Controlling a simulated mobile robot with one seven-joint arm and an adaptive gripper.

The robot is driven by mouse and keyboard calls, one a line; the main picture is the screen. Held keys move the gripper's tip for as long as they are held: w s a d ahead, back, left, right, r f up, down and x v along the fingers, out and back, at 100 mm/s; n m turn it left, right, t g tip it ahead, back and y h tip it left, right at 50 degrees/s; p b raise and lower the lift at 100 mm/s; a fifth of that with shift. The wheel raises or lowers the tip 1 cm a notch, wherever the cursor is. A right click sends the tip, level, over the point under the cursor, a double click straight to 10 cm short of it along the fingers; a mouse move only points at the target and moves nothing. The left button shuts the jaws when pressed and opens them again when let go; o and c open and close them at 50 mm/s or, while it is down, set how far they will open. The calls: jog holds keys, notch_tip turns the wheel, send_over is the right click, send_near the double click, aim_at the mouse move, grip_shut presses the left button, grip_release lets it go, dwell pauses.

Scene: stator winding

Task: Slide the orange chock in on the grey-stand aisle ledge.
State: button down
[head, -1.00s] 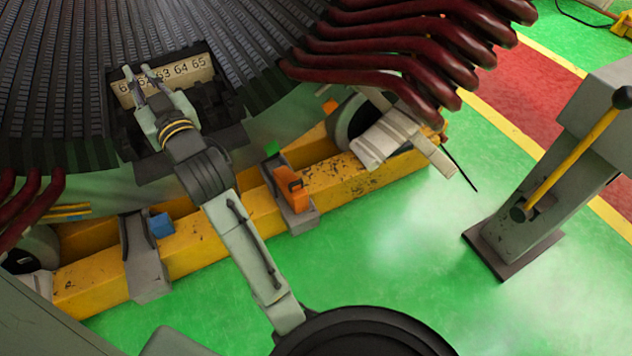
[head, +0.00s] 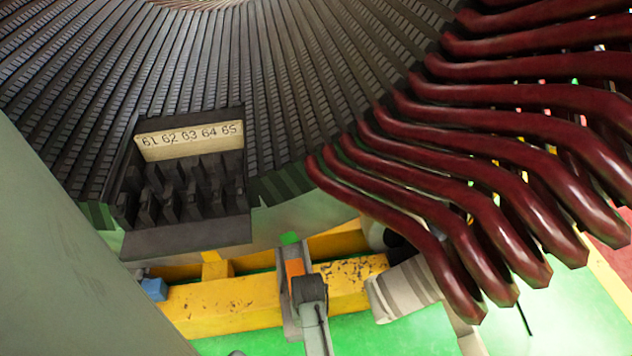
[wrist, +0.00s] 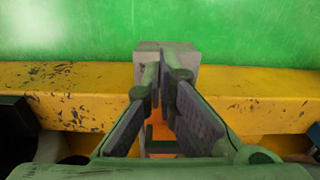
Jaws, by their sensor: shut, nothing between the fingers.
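The orange chock (head: 295,268) shows in the head view at a grey bracket (head: 291,328) astride the yellow beam. My arm's end covers part of both, and my fingers cannot be made out there. In the wrist view my gripper (wrist: 160,76) is shut and empty. Its fingertips overlap the pale grey block of the bracket (wrist: 182,50). Orange of the chock (wrist: 160,132) shows between and below the fingers, nearer the camera than the tips. I cannot tell whether the fingers touch the chock or how far in it sits.
The yellow beam (head: 225,305) runs under the stator. Dark red coil ends (head: 430,220) overhang the right. A numbered slot rack (head: 190,180) is at left. Green floor lies in front.

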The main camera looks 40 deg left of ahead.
jog(key=f, duration=0.3)
jog(key=w+a+f, duration=0.1)
jog(key=f, duration=0.2)
jog(key=a+f, duration=0.1)
jog(key=f, duration=0.2)
jog(key=shift+w+a+f, duration=0.2)
jog(key=shift+w+f, duration=0.1)
jog(key=shift+f, duration=0.05)
jog(key=shift+w+a, duration=0.35)
jog(key=w+a+b, duration=0.1)
jog(key=w+a, duration=0.1)
jog(key=w+a+b, duration=0.1)
jog(key=w+a, duration=0.1)
jog(key=a, duration=0.1)
jog(key=w+a, duration=0.2)
jog(key=a, duration=0.1)
jog(key=shift+w+a+b, duration=0.15)
jog(key=shift+w+b, duration=0.2)
jog(key=shift+b, duration=0.05)
